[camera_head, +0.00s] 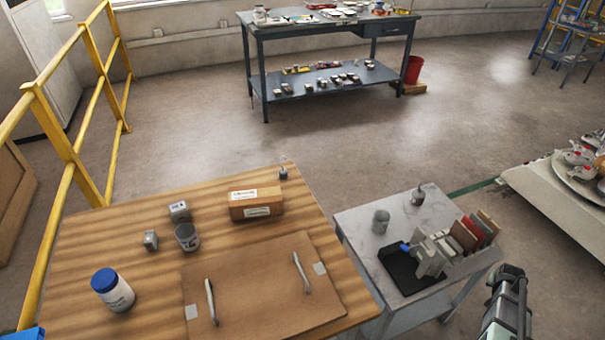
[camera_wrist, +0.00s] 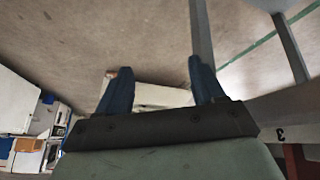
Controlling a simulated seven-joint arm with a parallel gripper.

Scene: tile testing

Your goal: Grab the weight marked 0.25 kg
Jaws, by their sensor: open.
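Several small grey metal weights are in the head view. A block-shaped weight (camera_head: 179,210) with a light label and a smaller one (camera_head: 151,240) stand on the left of the wooden table. A small dark weight (camera_head: 283,173) stands at its far corner. A knobbed grey weight (camera_head: 418,196) stands on the grey side table. Their markings are too small to read, so I cannot tell which is 0.25 kg. My gripper (camera_wrist: 160,88) is open and empty in the wrist view, its two dark blue fingers apart above the floor, with no weight visible between them.
The wooden table (camera_head: 85,240) also holds a blue-lidded jar (camera_head: 112,290), a cup (camera_head: 187,237), a cardboard box (camera_head: 256,203) and a board with handles (camera_head: 255,290). The side table (camera_head: 360,222) holds a grey cylinder (camera_head: 381,221), a black tray (camera_head: 400,270) and upright tiles (camera_head: 470,232).

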